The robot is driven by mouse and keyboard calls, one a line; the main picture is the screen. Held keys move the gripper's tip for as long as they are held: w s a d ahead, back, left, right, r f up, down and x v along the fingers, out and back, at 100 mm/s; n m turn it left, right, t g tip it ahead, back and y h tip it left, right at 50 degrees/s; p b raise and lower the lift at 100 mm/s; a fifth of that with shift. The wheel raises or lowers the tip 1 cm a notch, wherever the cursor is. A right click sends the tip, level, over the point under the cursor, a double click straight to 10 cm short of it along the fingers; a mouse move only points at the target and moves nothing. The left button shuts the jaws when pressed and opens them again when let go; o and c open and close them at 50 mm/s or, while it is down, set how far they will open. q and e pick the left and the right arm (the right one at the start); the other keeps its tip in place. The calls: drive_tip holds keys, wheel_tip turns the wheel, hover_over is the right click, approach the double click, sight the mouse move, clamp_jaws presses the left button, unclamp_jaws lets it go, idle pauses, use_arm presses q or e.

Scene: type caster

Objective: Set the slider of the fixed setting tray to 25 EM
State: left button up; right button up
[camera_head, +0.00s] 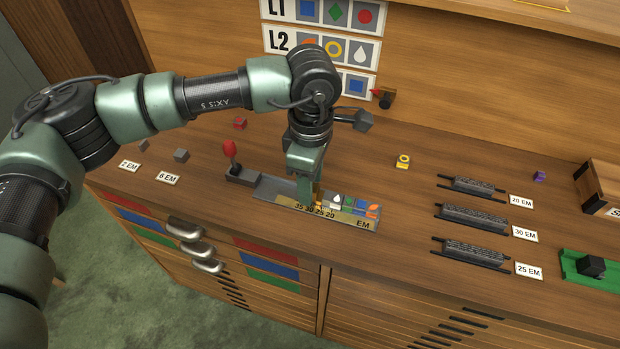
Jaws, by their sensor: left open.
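The setting tray (368,224) lies on the bench in the middle of the head view. Its brass scale (290,204) reads 35, 30, 25, 20 and EM from left to right. Several picture tiles (348,203) stand in its right part. My left gripper (311,196) points down into the tray, open, with its fingertips just behind the scale near the 30 and 25 marks. The slider cannot be made out clearly; the fingers hide that part of the tray. I cannot tell whether they touch it. My right gripper is not in view.
A red-knobbed lever (230,152) stands at the tray's left end. To the right lie dark racks labelled 20 EM, 30 EM and 25 EM (470,252). Bench between tray and racks is clear.

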use_arm(q)
drive_tip(key=shift+f, duration=0.1)
clamp_jaws()
idle(1.4)
